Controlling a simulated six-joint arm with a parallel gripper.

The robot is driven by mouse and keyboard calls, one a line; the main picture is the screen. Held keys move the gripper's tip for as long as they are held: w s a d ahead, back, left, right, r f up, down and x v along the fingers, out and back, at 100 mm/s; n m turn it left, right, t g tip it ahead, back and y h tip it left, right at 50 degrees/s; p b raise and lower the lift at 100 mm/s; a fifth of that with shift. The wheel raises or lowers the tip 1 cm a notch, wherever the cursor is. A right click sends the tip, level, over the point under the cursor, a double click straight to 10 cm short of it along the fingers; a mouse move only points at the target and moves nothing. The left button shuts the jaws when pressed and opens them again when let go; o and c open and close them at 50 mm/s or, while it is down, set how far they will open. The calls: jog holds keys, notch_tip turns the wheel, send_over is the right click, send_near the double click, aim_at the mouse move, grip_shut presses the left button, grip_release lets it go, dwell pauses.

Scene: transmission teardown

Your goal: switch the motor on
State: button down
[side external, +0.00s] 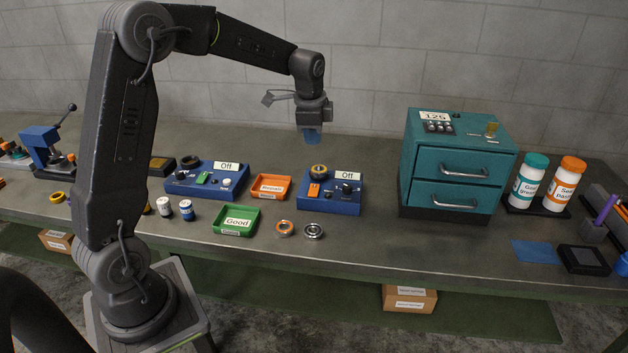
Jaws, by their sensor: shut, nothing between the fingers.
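Two blue boxes with "Off" labels stand on the bench, and I cannot tell which is the motor. The left blue box (190,190) has a green switch (203,178), a dark ring and a pale knob on top. The right blue box (330,207) has an orange switch (314,190), a yellow-and-dark ring (319,170) and a dark knob (346,188). My gripper (311,139) is shut and empty, pointing down above the back of the right box, apart from it. Its fingers are small in this view.
An orange tray (271,197) sits between the boxes, with a green "Good" tray (236,233) in front. Two rings (284,228) (313,231) lie in front of the right box. A teal drawer cabinet (408,165) stands to the right. The front bench strip is mostly clear.

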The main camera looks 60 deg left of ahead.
aim_at(314, 186)
jog(key=shift+w+a+f+m, duration=0.2)
jog(key=shift+w+a+f, duration=0.2)
jog(key=shift+a+f, duration=0.15)
jog(key=shift+w+a+f+m, duration=0.2)
jog(key=shift+w+a+f, duration=0.15)
jog(key=shift+a+f, duration=0.2)
jog(key=f, duration=0.4)
jog(key=w+a+f, duration=0.1)
jog(key=f, duration=0.8)
jog(key=shift+w+a+f, duration=0.25)
jog(key=shift+f, duration=0.15)
